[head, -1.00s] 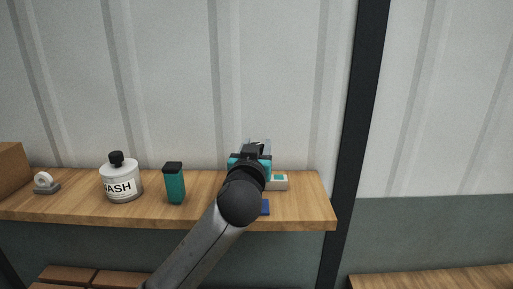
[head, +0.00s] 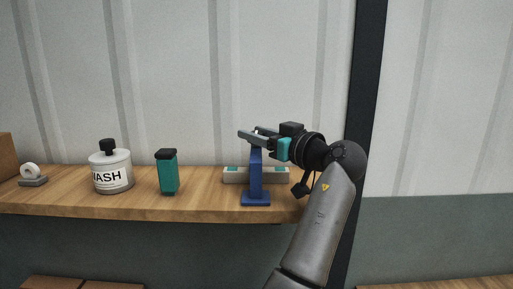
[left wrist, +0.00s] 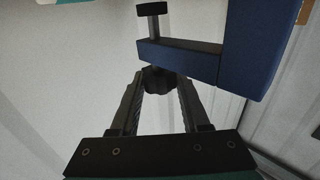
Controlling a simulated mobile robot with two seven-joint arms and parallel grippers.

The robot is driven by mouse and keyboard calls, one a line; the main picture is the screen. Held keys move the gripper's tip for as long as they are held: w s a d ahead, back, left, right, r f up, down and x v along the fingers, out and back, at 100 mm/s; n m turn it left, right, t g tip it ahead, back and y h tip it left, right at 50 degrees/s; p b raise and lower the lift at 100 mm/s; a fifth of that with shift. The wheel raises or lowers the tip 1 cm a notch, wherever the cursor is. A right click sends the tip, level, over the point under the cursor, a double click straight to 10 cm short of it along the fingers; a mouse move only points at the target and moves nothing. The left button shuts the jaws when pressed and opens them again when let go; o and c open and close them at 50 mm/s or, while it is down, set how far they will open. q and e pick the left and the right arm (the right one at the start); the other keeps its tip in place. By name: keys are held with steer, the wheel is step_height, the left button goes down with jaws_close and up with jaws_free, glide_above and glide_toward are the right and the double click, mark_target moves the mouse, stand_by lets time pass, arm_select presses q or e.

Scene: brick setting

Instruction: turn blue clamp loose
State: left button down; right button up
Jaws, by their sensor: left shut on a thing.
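The blue clamp (head: 256,178) stands upright on the wooden shelf, right of its middle. My left gripper (head: 249,132) reaches in from the right, level, at the top of the clamp. In the left wrist view the gripper (left wrist: 156,84) is shut on the clamp's dark knob, at one end of a screw. The screw passes through the arm of the blue clamp (left wrist: 182,57) to a dark pad at its other end. The fingers partly hide the clamp's top in the head view. My right gripper is not in view.
A pale bar with teal patches (head: 236,175) lies behind the clamp on the shelf (head: 215,203). To the left stand a teal bottle (head: 168,174), a white WASH jar (head: 111,174) and a grey-white item (head: 31,174). A dark post (head: 360,110) rises at right.

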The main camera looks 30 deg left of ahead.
arm_select(q)
steer(key=n+g+b, duration=0.1)
steer(key=n+g, duration=0.1)
steer(key=g, duration=0.1)
steer(key=shift+r+g+y, duration=0.1)
steer(key=shift+g+y, duration=0.2)
steer(key=shift+y, duration=0.1)
steer(key=shift+n+g, duration=1.1)
steer(key=shift+g, duration=0.3)
steer(key=shift+n+g+b, duration=0.3)
steer(key=shift+n+g, duration=0.3)
steer(key=shift+g, duration=0.4)
steer(key=shift+c, duration=1.9)
jaws_free()
steer(key=shift+a, duration=0.1)
